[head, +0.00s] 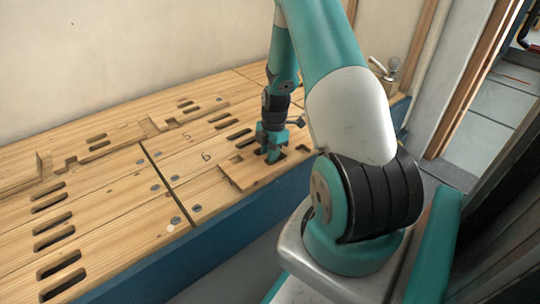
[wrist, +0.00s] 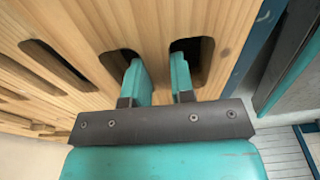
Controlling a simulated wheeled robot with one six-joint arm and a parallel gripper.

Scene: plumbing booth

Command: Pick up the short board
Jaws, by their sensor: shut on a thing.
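The short board (head: 237,177) is a pale wooden piece with slots, lying on the bench top near its front edge, to the right of the printed 6. My gripper (head: 271,152) points down onto this board in the head view. In the wrist view, one finger of my gripper (wrist: 160,72) enters each of two dark slots, and the jaws are shut on the wood of the short board (wrist: 153,30) between them. The finger ends are hidden in the slots. I cannot tell whether the board is clear of the bench.
The slotted wooden bench (head: 120,232) has a blue front (head: 225,220). Another notched board (head: 186,116) lies farther back, and one more (head: 18,182) lies at the left. A metal tap (head: 386,70) stands at the bench's right end. A wall runs behind.

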